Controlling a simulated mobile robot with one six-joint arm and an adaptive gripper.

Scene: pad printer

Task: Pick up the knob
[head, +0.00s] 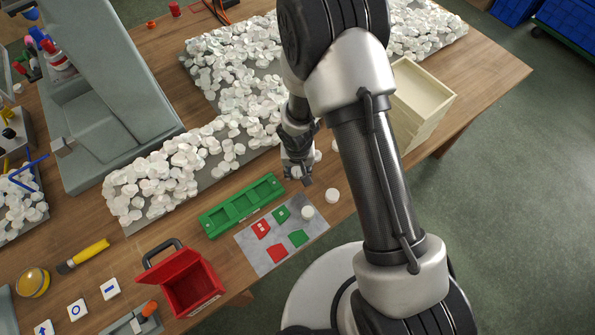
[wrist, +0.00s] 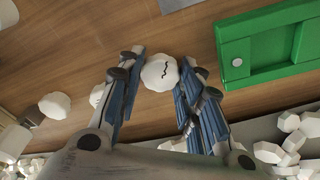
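A white knob (wrist: 159,72) with a black squiggle on its face sits between the two fingertips of my gripper (wrist: 163,62) in the wrist view. The fingers lie close along both its sides; I cannot tell whether both press on it or whether it is clear of the table. In the head view my gripper (head: 298,172) points down low over the wooden table, just behind the grey mat, with something white between its fingers. Other white knobs stand nearby, one right of the mat (head: 332,195) and one on the mat's edge (head: 307,212).
A green tray with compartments (head: 205,224) lies left of my gripper. The grey mat (head: 262,262) carries red and green pieces. Heaps of white parts (head: 160,185) cover grey sheets behind. A red open box (head: 190,285) stands front left; cream stacked trays (head: 425,85) stand right.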

